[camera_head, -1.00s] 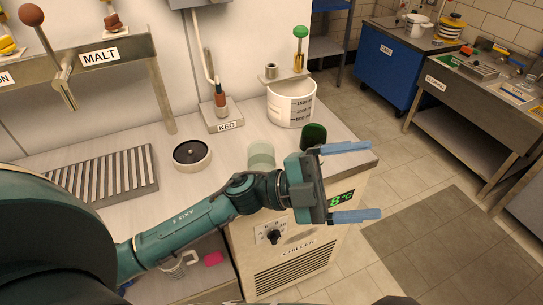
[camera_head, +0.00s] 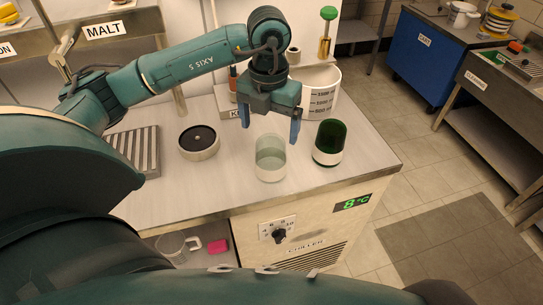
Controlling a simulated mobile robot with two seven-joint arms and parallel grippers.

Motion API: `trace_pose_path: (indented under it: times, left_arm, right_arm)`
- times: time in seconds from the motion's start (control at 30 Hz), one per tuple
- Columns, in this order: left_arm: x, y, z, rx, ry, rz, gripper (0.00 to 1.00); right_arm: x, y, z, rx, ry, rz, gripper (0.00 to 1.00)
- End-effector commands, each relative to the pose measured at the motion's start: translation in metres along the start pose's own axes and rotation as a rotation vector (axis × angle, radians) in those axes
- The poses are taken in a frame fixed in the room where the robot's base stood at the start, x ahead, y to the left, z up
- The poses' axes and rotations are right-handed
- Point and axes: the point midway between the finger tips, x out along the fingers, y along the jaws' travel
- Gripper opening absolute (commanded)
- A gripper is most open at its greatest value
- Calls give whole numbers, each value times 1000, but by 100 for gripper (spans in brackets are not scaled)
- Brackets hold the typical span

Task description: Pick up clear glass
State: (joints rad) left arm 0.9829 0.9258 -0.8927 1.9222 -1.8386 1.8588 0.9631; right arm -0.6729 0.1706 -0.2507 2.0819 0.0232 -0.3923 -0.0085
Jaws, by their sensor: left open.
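The clear glass (camera_head: 270,160) stands upright on the white counter, near the front edge above the chiller's dial. My left gripper (camera_head: 270,134) is open, its two blue fingers pointing down. In the picture its fingertips flank the top of the glass, one to each side. I cannot tell whether the fingers are behind the glass or over it. They do not visibly touch it. My right gripper is not in view.
A green glass (camera_head: 329,140) stands close to the right of the clear glass. A round black-topped disc (camera_head: 199,141) lies to the left. A white measuring bucket (camera_head: 321,94) stands behind. The counter (camera_head: 215,185) in front is clear.

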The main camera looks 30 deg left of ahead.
Motion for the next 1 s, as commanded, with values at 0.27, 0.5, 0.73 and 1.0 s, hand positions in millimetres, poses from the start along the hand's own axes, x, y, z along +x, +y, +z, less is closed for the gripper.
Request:
trace_pose_path:
  times: [0.27,0.5,0.73,1.0]
  left_arm:
    - [32,-1,0,2,0,-2,89]
    - [60,-2,1,1,5,-2,89]
    - [84,-3,2,3,0,-3,89]
    - [84,-3,2,3,-1,-4,84]
  right_arm:
    - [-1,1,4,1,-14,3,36]
    - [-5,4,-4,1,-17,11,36]
    - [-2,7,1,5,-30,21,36]
    - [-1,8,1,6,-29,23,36]
